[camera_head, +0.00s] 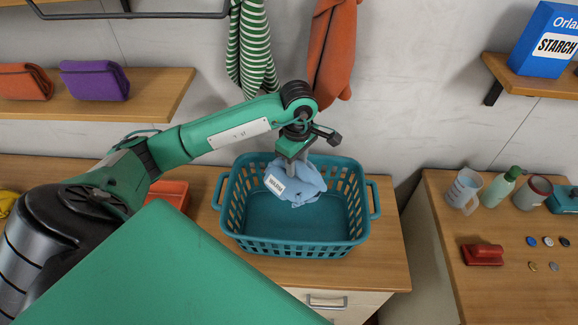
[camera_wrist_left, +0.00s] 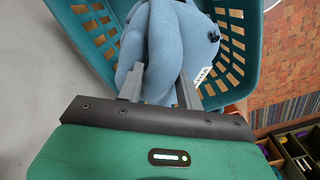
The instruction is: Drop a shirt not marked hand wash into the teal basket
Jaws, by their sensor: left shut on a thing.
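My left gripper (camera_head: 298,165) is shut on a light blue shirt (camera_head: 302,186), which hangs bunched below its fingers. A white label on the shirt (camera_head: 276,184) reads what looks like "WARM". The teal basket (camera_head: 294,249) stands on the wooden counter, and the shirt is over or within its opening, near the back. I cannot tell whether the shirt touches the basket. In the left wrist view the fingers (camera_wrist_left: 160,90) pinch the blue cloth (camera_wrist_left: 172,50), with the basket wall (camera_wrist_left: 75,25) behind it. My right gripper is not in view.
An orange container (camera_head: 172,194) is left of the basket.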

